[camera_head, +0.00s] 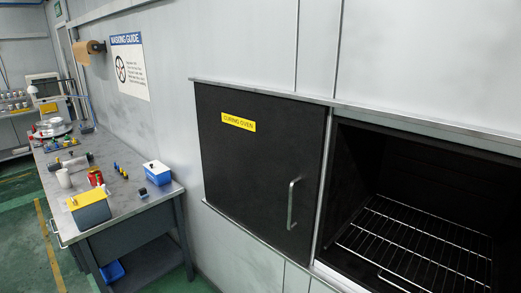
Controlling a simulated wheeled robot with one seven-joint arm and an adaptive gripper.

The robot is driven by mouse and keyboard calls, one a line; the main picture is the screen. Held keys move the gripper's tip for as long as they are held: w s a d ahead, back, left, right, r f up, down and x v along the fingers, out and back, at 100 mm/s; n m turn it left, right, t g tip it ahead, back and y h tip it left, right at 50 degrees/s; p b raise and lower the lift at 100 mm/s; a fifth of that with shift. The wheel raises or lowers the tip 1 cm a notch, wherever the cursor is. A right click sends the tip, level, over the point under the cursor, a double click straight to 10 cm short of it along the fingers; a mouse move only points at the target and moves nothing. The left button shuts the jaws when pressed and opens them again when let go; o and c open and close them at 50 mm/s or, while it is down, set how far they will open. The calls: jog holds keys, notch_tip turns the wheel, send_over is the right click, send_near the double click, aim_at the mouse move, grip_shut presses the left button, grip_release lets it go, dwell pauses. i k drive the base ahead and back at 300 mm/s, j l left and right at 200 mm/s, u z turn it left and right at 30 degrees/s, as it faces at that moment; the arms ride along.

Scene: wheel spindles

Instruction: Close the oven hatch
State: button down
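The oven hatch (245,172) is a flat black panel with a yellow "CURING OVEN" label (238,122) and a vertical silver handle (292,204) near its right edge. It stands to the left of the oven opening (415,200), between an upper and a lower metal rail. The opening is uncovered and shows a dark cavity with a wire rack (415,245) inside. The right end of the opening is cut off by the picture edge. My gripper is not in view.
A grey workbench (130,192) along the wall at left holds a blue and yellow box (90,208), a blue and white box (158,173), a white cup (64,178) and small bottles. A masking guide sign (130,66) hangs above. Green floor (30,250) is free at lower left.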

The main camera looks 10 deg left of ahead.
aim_at(262, 154)
jog(key=i+u, duration=0.35)
jog(key=i, duration=0.2)
jog(key=i+l+u, duration=0.3)
jog(key=i, duration=0.2)
